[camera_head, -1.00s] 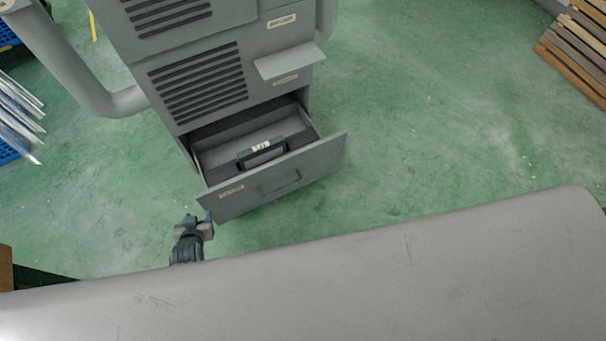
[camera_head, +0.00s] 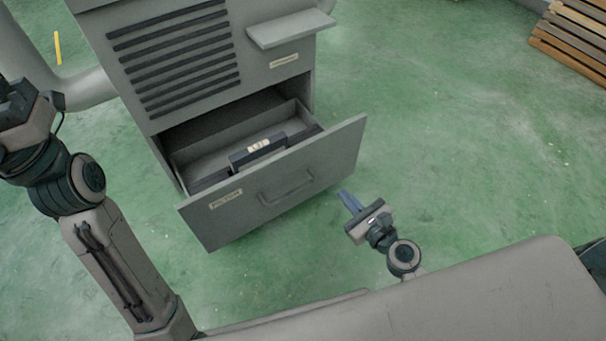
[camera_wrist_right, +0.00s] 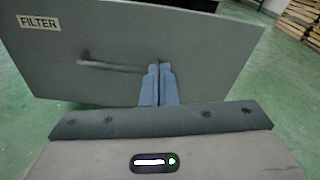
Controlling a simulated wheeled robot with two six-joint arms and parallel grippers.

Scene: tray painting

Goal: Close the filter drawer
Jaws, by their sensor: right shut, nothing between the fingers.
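The grey filter drawer (camera_head: 275,181) is pulled out from the cabinet's lower part. Its front panel has a bar handle (camera_head: 287,191) and a FILTER label, also readable in the right wrist view (camera_wrist_right: 38,23). A dark block with its own handle (camera_head: 258,150) lies inside the drawer. My right gripper (camera_head: 350,200) is shut and empty, just in front of the panel's lower right. In the right wrist view its blue fingertips (camera_wrist_right: 159,68) overlap the handle's right end; I cannot tell whether they touch. My left gripper (camera_head: 18,105) is at the left edge, its fingers unclear.
The grey cabinet (camera_head: 130,85) has a slatted vent and a small shelf (camera_head: 290,28) above the drawer. A thick grey pipe curves behind at left. Stacked wooden boards (camera_head: 575,45) lie at the far right. The green floor right of the drawer is clear.

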